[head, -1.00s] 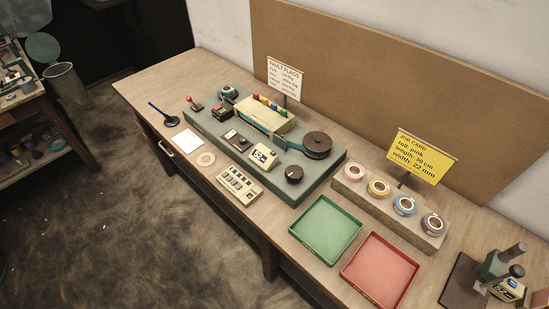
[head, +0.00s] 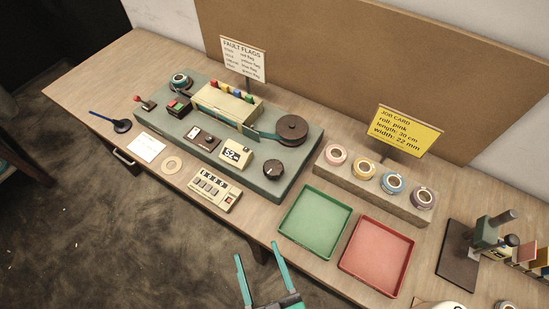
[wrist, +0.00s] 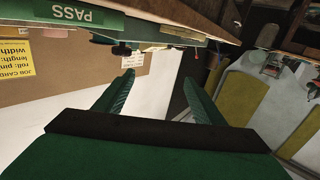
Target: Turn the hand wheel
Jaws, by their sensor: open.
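A green-grey winding machine (head: 222,158) lies along the bench. At its right end is a dark brown round disc (head: 292,132), joined by a teal strip to the cream block. In front of the disc is a black round knob (head: 273,171) with a pale mark on top. I cannot tell for certain which of these is the hand wheel. My gripper (head: 257,251) is open and empty, its two teal fingers pointing toward the bench's front edge, left of the green tray. It is apart from the machine. In the wrist view, my gripper (wrist: 158,78) has nothing between its fingers.
A green tray (head: 283,232) and a red tray (head: 345,265) stand at the bench's front. Behind them a block (head: 374,193) holds several tape rolls. A yellow job card (head: 407,131) stands behind it. A counter box (head: 215,189) sits in front of the machine.

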